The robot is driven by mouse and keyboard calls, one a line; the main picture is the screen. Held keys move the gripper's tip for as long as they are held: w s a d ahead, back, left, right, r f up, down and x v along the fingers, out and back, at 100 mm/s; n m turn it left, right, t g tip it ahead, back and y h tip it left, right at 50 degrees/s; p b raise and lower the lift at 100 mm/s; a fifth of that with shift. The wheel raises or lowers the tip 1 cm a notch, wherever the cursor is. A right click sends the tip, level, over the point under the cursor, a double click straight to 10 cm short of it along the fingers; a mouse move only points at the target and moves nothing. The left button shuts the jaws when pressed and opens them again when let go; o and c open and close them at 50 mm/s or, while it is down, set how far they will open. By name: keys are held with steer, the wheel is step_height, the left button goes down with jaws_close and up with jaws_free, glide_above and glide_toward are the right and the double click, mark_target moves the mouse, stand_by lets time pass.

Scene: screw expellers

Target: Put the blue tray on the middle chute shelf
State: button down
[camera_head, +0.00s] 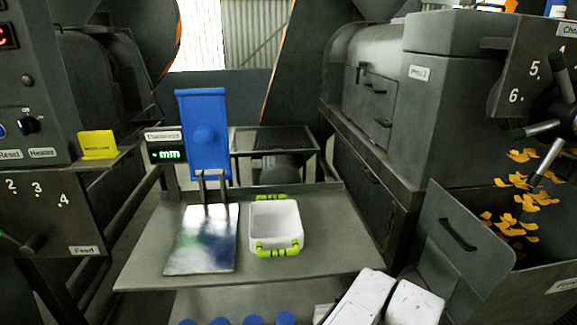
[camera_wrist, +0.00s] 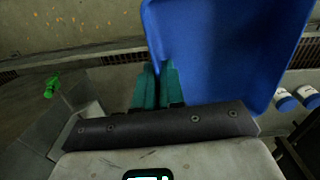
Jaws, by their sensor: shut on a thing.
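The blue tray (camera_wrist: 230,60) fills the upper right of the wrist view, with its hollow side partly showing. My gripper (camera_wrist: 157,80) has teal fingers closed on the tray's near left edge. The tray is tilted in that view and its far side is cut off. Neither the tray in my gripper nor the fingertips can be made out in the head view; only white arm parts of mine show at its bottom right. I cannot tell which surface is the middle chute shelf.
A metal table (camera_head: 330,265) bears a white bin (camera_head: 275,223) with green handles and a shiny plate (camera_head: 202,240) below a blue upright gauge (camera_head: 205,135). Blue-topped jars (camera_head: 253,321) stand at the bottom. An open chute with orange flakes (camera_head: 515,220) is at right.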

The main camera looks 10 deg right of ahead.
steer(key=s+a+f, duration=0.1)
steer(key=a+f, duration=0.2)
steer(key=f, duration=0.5)
steer(key=shift+s+a+f+m, duration=0.15)
steer(key=shift+a+f+m, duration=0.15)
steer(key=shift+m, duration=0.1)
steer(key=shift+a, duration=0.1)
